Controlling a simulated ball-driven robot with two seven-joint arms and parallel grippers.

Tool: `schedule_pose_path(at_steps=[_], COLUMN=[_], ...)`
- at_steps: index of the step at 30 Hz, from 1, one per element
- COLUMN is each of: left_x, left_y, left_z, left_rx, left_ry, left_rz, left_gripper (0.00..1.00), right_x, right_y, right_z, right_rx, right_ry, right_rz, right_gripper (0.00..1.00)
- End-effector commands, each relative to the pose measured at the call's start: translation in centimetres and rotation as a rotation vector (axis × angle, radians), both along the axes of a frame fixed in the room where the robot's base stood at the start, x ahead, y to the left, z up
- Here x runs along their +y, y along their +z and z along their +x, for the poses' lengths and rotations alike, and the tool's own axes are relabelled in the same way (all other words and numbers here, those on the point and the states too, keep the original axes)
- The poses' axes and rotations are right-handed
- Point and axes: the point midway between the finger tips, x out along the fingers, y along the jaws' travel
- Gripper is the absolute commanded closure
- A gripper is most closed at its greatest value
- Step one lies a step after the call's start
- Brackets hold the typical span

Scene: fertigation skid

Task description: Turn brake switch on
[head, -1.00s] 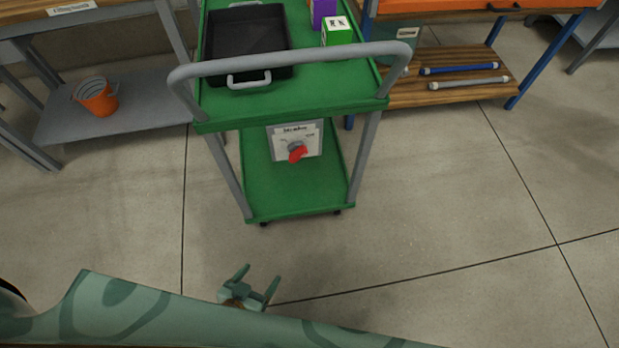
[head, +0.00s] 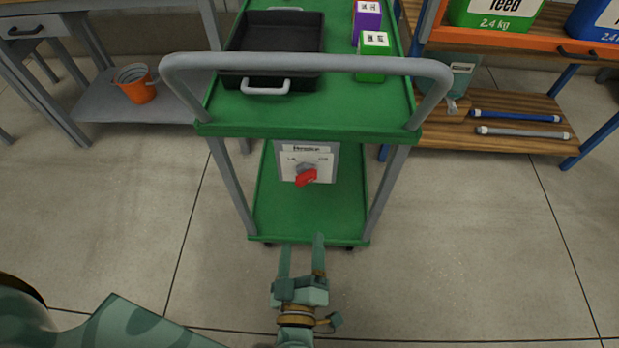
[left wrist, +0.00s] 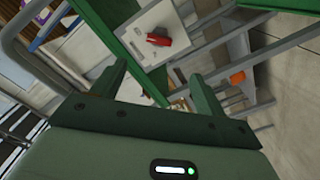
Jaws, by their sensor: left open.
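The brake switch is a red rotary knob (head: 306,177) on a pale labelled plate (head: 324,160), on a grey box at the lower shelf of the green cart. Its label is too blurred to read fully. In the left wrist view the red knob (left wrist: 159,40) shows above the fingers on its white plate. My left gripper (head: 301,240) is open and empty, at the front edge of the lower shelf, apart from the knob and lower in the picture. My right gripper is not in view.
The green cart's top shelf (head: 240,118) carries a black tray (head: 268,60) and boxes, with a grey handle (head: 300,65) across its front. An orange bucket (head: 136,84) stands on a left shelf. Pipes (head: 515,116) lie on a right shelf. The floor before the cart is clear.

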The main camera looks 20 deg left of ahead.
Motion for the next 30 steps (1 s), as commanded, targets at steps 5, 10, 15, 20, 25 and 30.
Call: schedule_pose_path(at_steps=[5,10,15,20,25,30], left_x=[0.9,2.1,3.2,4.0,4.3,4.4], left_y=[-0.2,-0.3,-0.4,-0.3,-0.1,0.0], left_z=[3.1,7.4,11.2,13.8,15.0,15.1], left_rx=[-0.002,-0.002,-0.001,0.000,-0.001,-0.001], left_ry=[-0.001,-0.003,-0.004,-0.004,-0.004,-0.004], left_rz=[0.003,0.003,0.003,0.003,0.003,0.003], left_gripper=[0.27,0.27,0.27,0.27,0.27,0.27], right_x=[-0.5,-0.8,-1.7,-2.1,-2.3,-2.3], right_y=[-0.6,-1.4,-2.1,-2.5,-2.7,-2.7], right_z=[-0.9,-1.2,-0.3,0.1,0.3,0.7], right_rx=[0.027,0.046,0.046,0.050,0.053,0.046], right_ry=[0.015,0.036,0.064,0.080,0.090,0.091], right_rz=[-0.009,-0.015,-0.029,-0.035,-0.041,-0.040], right_gripper=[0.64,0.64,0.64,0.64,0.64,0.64])
